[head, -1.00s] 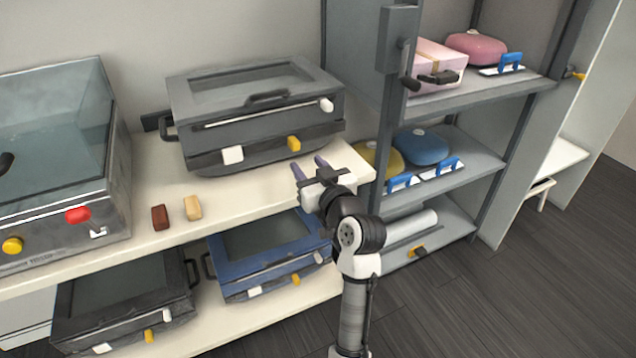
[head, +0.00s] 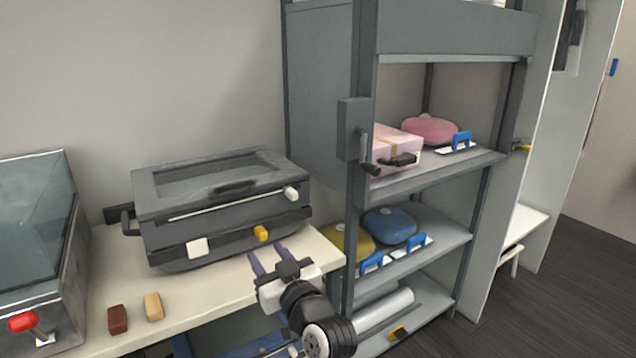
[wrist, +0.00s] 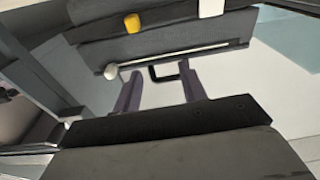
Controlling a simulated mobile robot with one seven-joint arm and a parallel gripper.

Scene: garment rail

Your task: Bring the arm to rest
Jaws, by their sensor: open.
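My gripper (head: 268,262) is open, with its two purple-grey fingers apart and nothing between them. In the head view it is over the front right part of the white counter (head: 215,292), in front of the grey lidded case (head: 222,206). My arm comes up from the bottom of the picture behind it. In the wrist view the two fingers (wrist: 160,92) point toward the case, whose yellow knob (wrist: 132,23) and white knob (wrist: 211,8) show at the top. A gap of unclear size lies between fingertips and case.
A glass-sided tank (head: 40,240) with a red knob stands at left. A brown block (head: 117,319) and a tan block (head: 154,306) lie on the counter. A grey shelf rack (head: 440,180) at right holds pink, blue and yellow items. Dark floor (head: 530,325) is free at right.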

